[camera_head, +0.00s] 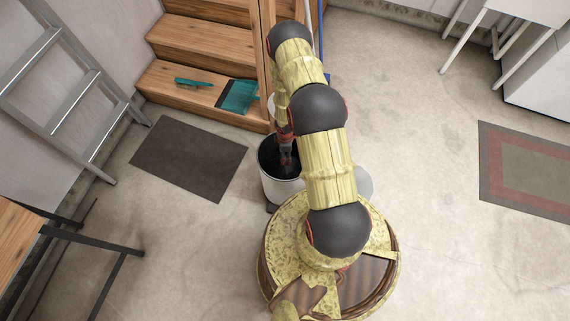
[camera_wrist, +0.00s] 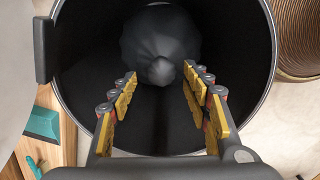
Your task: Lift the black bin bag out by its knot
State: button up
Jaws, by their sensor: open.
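The black bin bag (camera_wrist: 160,45) lies inside the round bin (camera_wrist: 262,88); its tapered, gathered top, the knot (camera_wrist: 160,70), faces the wrist camera. My gripper (camera_wrist: 159,75) is open in the wrist view, with its yellow-padded fingers inside the bin's mouth, one to each side of the knot's line. I cannot tell how far the fingertips are from the knot in depth. In the head view the bin (camera_head: 283,190) is a pale cylinder with a dark inside, and my gripper (camera_head: 286,160) points down into it. The bag is hard to make out there.
Wooden stairs (camera_head: 185,75) stand behind the bin, with a teal dustpan (camera_head: 238,96) and a teal brush (camera_head: 193,82) on the lowest step. A dark mat (camera_head: 190,157) lies to the left. A ladder (camera_head: 62,85) leans at the far left. The floor to the right is largely clear.

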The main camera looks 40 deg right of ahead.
aim_at(285, 173)
notch_tip(285, 173, down, 8)
jog(key=b, duration=0.3)
jog(key=shift+a+r+b, duration=0.1)
jog(key=shift+r+b, duration=0.05)
jog(key=shift+b, duration=0.15)
jog(key=shift+r, duration=0.1)
jog(key=c, duration=1.1)
grip_shut()
